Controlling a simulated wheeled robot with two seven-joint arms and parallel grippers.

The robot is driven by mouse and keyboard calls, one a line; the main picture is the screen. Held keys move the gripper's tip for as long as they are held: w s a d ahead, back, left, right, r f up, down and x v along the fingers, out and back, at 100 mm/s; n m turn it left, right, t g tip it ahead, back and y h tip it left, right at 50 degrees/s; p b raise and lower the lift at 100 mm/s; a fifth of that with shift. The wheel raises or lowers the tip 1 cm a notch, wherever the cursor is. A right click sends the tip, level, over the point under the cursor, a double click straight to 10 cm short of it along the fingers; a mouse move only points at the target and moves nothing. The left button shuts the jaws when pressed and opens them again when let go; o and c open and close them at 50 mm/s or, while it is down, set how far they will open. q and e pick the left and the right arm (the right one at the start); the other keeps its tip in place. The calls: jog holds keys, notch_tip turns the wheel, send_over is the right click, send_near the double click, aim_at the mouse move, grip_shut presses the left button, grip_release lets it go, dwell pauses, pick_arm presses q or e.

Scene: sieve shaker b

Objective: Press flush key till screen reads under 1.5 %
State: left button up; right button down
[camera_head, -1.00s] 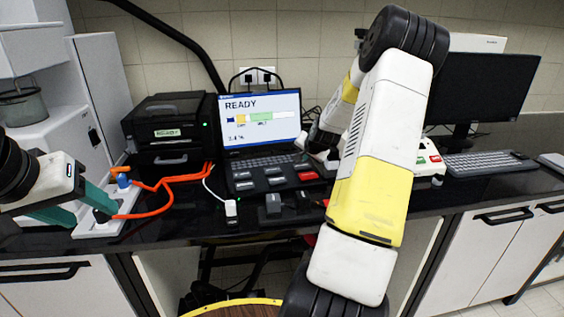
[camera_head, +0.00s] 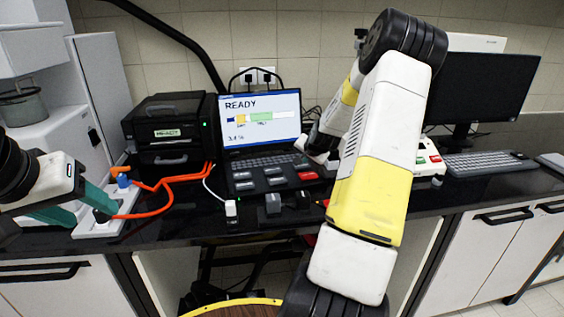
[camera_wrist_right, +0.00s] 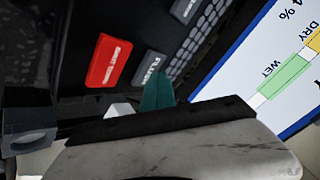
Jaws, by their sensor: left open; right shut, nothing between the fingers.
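The laptop screen (camera_head: 262,118) reads READY above a coloured bar, with a small percentage that looks like 3.4 %. The bar's DRY and WET zones show in the right wrist view (camera_wrist_right: 285,78). There the grey flush key (camera_wrist_right: 151,68) lies beside a red key (camera_wrist_right: 108,60). My right gripper (camera_wrist_right: 157,90) is shut and empty, its teal tips at the flush key's near edge; I cannot tell whether they touch it. In the head view my right arm partly hides that area.
A key panel with a red key (camera_head: 307,176) sits before the laptop. A black printer-like box (camera_head: 168,133) stands left, with orange cables (camera_head: 160,184) crossing the bench. A monitor (camera_head: 487,90) and keyboard (camera_head: 485,163) stand right.

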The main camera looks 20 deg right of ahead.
aim_at(303, 167)
jog(key=shift+f, duration=0.45)
dwell(0.6)
dwell(0.4)
jog(key=shift+r, duration=0.95)
jog(key=shift+r, duration=2.5)
